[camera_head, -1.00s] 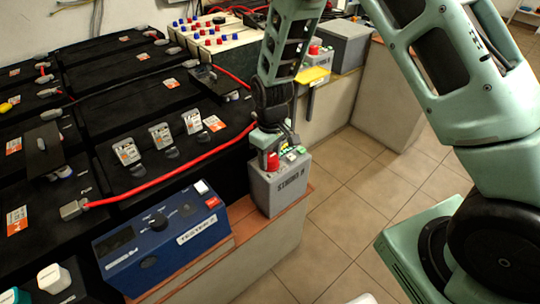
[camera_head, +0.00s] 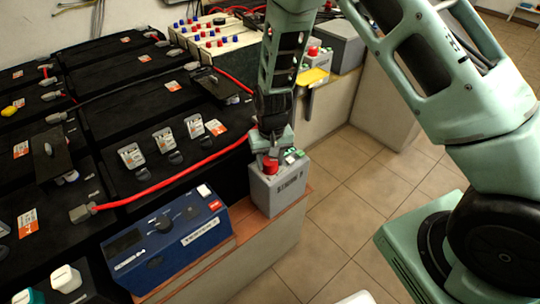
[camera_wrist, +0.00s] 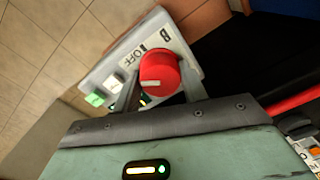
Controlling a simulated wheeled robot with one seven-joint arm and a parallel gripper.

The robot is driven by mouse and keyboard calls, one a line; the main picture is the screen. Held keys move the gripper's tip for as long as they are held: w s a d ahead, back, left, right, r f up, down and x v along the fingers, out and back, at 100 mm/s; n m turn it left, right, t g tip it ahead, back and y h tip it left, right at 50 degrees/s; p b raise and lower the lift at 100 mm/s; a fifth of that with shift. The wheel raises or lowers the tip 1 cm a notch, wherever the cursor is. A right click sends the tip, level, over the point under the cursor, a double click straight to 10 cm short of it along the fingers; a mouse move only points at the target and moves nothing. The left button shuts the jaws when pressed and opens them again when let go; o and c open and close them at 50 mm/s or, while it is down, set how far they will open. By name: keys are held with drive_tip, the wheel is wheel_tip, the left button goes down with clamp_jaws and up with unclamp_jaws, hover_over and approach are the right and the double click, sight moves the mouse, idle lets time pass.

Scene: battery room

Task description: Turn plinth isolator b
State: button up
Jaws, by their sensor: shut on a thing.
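Plinth isolator b is a grey box (camera_head: 278,190) on the front corner of the brown ledge in the head view. In the wrist view its top face (camera_wrist: 118,62) carries a label with "B" and "OFF", plus a green and a white button. Its red knob (camera_wrist: 162,68) has a white bar on top, pointing to the picture's left. The knob also shows under my gripper in the head view (camera_head: 270,165). My gripper (camera_wrist: 158,92) comes down from above, shut on the knob with a finger at its side. The far finger contact is partly hidden.
A blue tester (camera_head: 168,240) stands left of the isolator. Black battery blocks (camera_head: 110,150) with a red cable (camera_head: 165,182) lie behind it. Another grey box (camera_head: 340,45) and a yellow item (camera_head: 312,77) are farther back.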

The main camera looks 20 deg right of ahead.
sight(272, 161)
drive_tip(key=m+p, duration=0.2)
drive_tip(key=m, duration=0.3)
drive_tip(key=shift+r+m+p, duration=0.15)
drive_tip(key=shift+m+p, duration=0.15)
drive_tip(key=shift+p, duration=0.05)
drive_tip(key=m+p, duration=0.2)
drive_tip(key=m, duration=0.3)
drive_tip(key=shift+m+p, duration=0.3)
drive_tip(key=o, duration=1)
drive_tip(key=shift+c, duration=0.2)
wheel_tip(272, 161, up, 17)
drive_tip(key=p, duration=0.1)
drive_tip(key=shift+s, duration=0.25)
drive_tip(key=shift+d, duration=0.1)
